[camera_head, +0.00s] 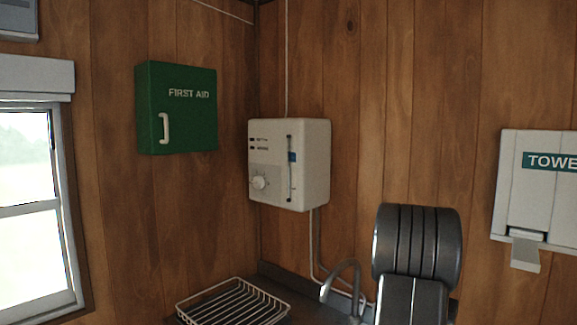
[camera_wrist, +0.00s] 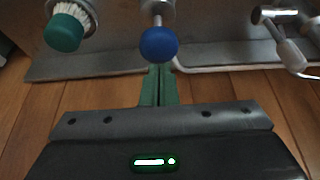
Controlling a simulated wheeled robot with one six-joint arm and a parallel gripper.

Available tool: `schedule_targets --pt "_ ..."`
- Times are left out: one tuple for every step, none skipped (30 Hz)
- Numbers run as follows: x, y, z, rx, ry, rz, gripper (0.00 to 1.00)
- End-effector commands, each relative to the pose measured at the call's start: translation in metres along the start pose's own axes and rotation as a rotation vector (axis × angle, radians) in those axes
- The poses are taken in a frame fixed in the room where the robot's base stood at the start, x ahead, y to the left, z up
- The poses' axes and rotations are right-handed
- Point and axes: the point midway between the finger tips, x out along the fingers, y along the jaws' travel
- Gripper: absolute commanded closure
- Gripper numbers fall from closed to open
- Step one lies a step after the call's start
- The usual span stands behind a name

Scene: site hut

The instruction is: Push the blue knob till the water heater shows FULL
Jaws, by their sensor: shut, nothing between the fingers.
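The water heater (camera_head: 313,165) is a white box on the wood wall in the head view. Its front has a pale round dial, small dark marks and a dark vertical slot with a blue patch (camera_head: 292,156) in its upper part. I cannot read FULL on it. The blue knob (camera_wrist: 158,44) is round, on a metal stem, at the top middle of the wrist view; I cannot make it out in the head view. My gripper (camera_wrist: 158,72) has green fingers shut and empty, their tips just below the knob in the picture. I cannot tell whether they touch it.
In the wrist view, a green-ended brush (camera_wrist: 64,32) is left of the knob and a metal fitting (camera_wrist: 286,45) is right. The head view shows a wire rack (camera_head: 235,302), a tap (camera_head: 344,273), a green first aid box (camera_head: 180,120) and a towel dispenser (camera_head: 515,190).

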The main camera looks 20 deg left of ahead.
Motion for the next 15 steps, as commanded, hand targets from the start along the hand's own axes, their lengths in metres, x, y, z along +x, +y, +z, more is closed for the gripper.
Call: schedule_targets --pt "0.0 0.0 0.0 0.0 0.001 0.0 1.0" --pt "0.0 0.0 0.0 0.0 0.001 0.0 1.0" --pt "0.0 0.0 0.0 0.0 0.001 0.0 1.0" --pt "0.0 0.0 0.0 0.0 0.001 0.0 1.0" --pt "0.001 0.0 0.0 0.0 0.001 0.0 1.0" --pt "0.002 0.0 0.001 0.0 0.001 0.0 1.0" --pt "0.004 0.0 0.002 0.0 0.0 0.0 1.0" --pt "0.005 0.0 0.002 0.0 0.0 0.0 1.0" --pt "0.008 0.0 0.003 0.0 0.0 0.0 1.0" --pt "0.01 0.0 0.004 0.0 0.0 0.0 1.0" --pt "0.012 0.0 0.005 0.0 0.0 0.0 1.0" --pt "0.015 0.0 0.006 0.0 0.0 0.0 1.0" --pt "0.017 0.0 0.007 0.0 0.0 0.0 1.0" --pt "0.019 0.0 0.008 0.0 0.0 0.0 1.0" --pt "0.021 0.0 0.009 0.0 0.001 0.0 1.0"
